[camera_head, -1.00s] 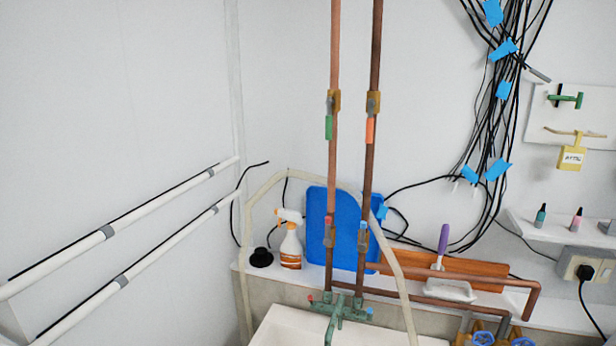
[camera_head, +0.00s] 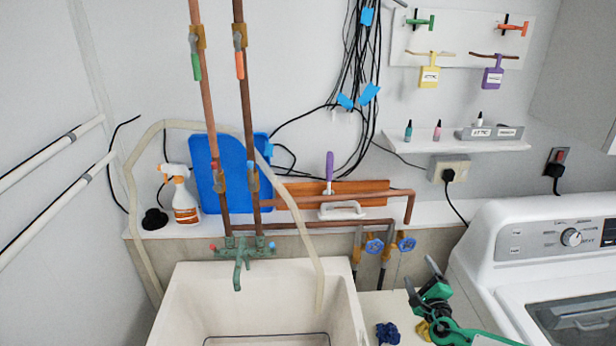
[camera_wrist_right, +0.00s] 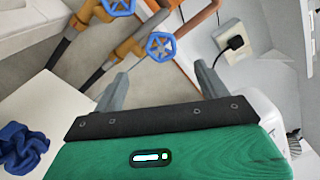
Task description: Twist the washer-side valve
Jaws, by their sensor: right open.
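Two blue valve handwheels sit on brass fittings on the low wall between the sink and the washer. The washer-side valve (camera_head: 406,244) is the right one; the other valve (camera_head: 374,246) is to its left. In the right wrist view the washer-side valve (camera_wrist_right: 160,46) lies ahead of the fingers and the other valve (camera_wrist_right: 118,7) is at the top. My green right gripper (camera_head: 421,275) is open and empty, below and slightly right of the washer-side valve and apart from it. Its spread fingers also show in the wrist view (camera_wrist_right: 162,85). My left gripper is not in view.
The white washer (camera_head: 525,225) stands close on the right. The sink (camera_head: 175,310) with its green tap (camera_head: 240,262) is left. A crumpled dark blue item (camera_head: 388,333) lies on the pale surface below the valves. Copper pipes (camera_head: 345,194) run above.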

